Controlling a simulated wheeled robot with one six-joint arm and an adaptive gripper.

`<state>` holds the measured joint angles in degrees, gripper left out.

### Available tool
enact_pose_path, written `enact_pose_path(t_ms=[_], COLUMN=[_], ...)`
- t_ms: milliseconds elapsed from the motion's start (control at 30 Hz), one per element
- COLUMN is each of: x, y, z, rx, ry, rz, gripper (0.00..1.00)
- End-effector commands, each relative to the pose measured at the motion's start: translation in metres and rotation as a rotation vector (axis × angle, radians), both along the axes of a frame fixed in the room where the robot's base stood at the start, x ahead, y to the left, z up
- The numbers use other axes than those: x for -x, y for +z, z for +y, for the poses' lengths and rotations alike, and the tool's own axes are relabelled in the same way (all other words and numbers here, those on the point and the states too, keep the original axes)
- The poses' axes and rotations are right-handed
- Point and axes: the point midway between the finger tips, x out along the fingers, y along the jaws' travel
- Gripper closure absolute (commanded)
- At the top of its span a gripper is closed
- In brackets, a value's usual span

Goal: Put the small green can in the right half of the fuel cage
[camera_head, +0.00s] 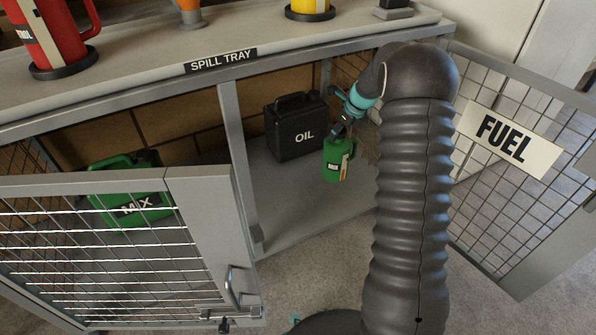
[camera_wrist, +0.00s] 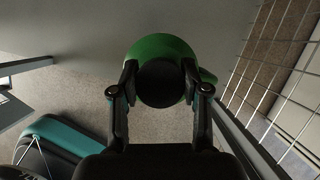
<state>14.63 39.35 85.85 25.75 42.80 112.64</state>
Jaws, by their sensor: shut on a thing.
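The small green can (camera_head: 337,160) is in the right half of the fuel cage (camera_head: 240,165), to the right of a black OIL can (camera_head: 295,128). My gripper (camera_head: 347,128) is shut on the top of the green can. In the wrist view my gripper (camera_wrist: 158,92) has a finger on each side of the can's dark cap, with the green body (camera_wrist: 160,46) showing around it. The can looks upright; I cannot tell whether its base touches the cage floor.
The right door (camera_head: 505,140) with the FUEL sign stands open. The left door (camera_head: 100,250) is in front of the left half, where a green MIX can (camera_head: 130,190) stands. A post divides the halves. The SPILL TRAY top (camera_head: 150,82) holds a red can (camera_head: 48,35) and other items.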

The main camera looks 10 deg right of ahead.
Motion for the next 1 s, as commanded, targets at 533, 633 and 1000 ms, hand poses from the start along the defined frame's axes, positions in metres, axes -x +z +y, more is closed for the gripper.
enact_pose_path(t_ms=[533,633,1000], x=[-0.039,-0.052,-0.084], y=[-0.028,-0.039,-0.065], z=[0.033,0.045,0.079], rx=[0.001,0.0,0.0], ry=[-0.074,-0.075,-0.076], rz=[0.0,0.0,-0.001], gripper=[1.0,1.0,1.0])
